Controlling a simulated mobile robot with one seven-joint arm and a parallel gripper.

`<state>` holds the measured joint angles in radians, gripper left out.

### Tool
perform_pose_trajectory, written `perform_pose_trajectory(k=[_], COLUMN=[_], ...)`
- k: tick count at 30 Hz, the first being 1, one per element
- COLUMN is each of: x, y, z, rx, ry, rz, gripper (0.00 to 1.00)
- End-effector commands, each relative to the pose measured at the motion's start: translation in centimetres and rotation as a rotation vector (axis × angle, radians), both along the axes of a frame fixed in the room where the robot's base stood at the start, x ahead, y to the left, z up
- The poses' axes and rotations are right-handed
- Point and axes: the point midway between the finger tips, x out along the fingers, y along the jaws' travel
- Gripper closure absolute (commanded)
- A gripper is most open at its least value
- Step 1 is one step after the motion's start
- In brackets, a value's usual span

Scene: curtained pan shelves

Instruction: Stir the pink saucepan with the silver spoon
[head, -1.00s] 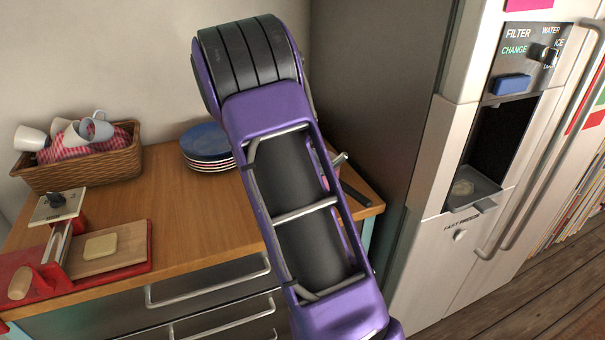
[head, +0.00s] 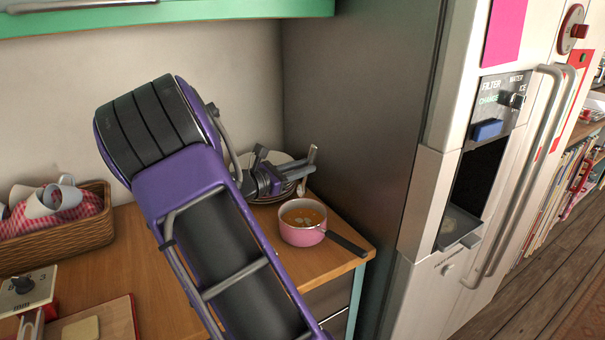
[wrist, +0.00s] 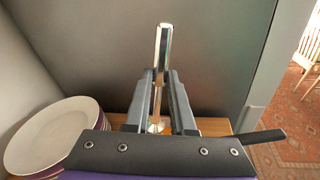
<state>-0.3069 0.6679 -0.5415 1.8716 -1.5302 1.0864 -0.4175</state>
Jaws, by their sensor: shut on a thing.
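The pink saucepan (head: 302,236) stands on the wooden counter near its right end, with orange soup and pale bits inside. Its dark handle points to the lower right and also shows in the wrist view (wrist: 262,136). My gripper (head: 300,174) is behind and above the saucepan. In the wrist view my gripper (wrist: 160,82) is shut on the silver spoon (wrist: 162,45), whose handle stands up between the fingers. The spoon's lower end (head: 301,188) hangs below the fingers, apart from the soup. The saucepan's body is hidden by my gripper in the wrist view.
A stack of white plates (wrist: 40,138) stands behind the saucepan, close to my gripper. The tall grey fridge side (head: 360,110) bounds the counter on the right. A wicker basket of cups (head: 60,240) and a board (head: 105,320) lie at the left.

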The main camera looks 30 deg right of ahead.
Motion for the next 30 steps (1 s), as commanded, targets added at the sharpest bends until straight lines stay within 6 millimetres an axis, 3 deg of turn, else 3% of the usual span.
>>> perform_pose_trajectory(k=[30], x=[0.0], y=[0.0], z=[-10.0], rx=[0.0], ry=[0.0], rz=[-0.001], gripper=[1.0])
